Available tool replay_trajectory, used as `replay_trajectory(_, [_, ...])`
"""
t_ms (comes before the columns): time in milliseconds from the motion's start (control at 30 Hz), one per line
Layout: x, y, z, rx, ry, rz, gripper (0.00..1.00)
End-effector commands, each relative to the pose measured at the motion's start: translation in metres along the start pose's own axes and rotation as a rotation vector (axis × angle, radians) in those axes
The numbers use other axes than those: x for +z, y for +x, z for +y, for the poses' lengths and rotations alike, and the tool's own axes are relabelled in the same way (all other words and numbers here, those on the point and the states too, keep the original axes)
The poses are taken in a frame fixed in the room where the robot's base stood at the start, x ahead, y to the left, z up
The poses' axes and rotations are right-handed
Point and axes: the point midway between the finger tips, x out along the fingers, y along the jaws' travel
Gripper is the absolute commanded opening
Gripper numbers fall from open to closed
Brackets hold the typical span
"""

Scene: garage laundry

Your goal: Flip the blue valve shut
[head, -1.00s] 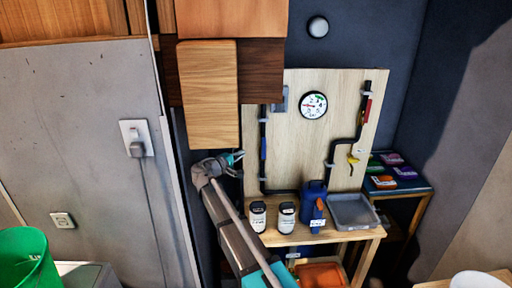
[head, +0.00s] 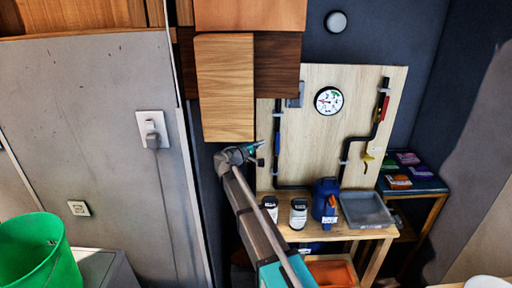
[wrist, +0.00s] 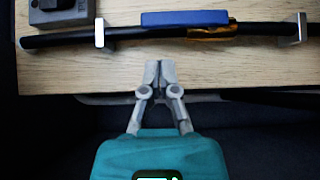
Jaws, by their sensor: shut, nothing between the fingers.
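The blue valve has a blue bar handle (wrist: 185,18) lying along a black pipe (wrist: 65,39) in the wrist view, with a brass body (wrist: 212,33) beside it. In the head view the blue handle (head: 277,144) is upright on the left vertical pipe of the wooden board (head: 308,140). My gripper (wrist: 153,72) is shut and empty. Its fingertips point at the board and appear below the pipe in the wrist view, apart from the handle. In the head view my gripper (head: 257,150) is just left of the valve.
A grey box (head: 295,96) is above the valve. A red handle (head: 384,108), a yellow handle (head: 368,160) and a gauge (head: 328,101) are further right. Bottles, a blue jug (head: 325,197) and a grey tray (head: 366,209) stand on the bench below. A wooden cabinet (head: 224,88) hangs up left.

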Motion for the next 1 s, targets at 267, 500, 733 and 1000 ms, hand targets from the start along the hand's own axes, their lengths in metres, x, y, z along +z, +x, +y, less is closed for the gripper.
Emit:
replay_trajectory(267, [0.000, 0.040, 0.000, 0.000, 0.000, -0.002, 0.00])
replay_trajectory(500, [0.000, 0.056, 0.000, 0.000, 0.000, 0.000, 0.00])
replay_trajectory(733, [0.000, 0.059, 0.000, 0.000, 0.000, 0.000, 0.00])
replay_trajectory(1000, [0.000, 0.058, 0.000, -0.001, 0.001, 0.001, 0.00])
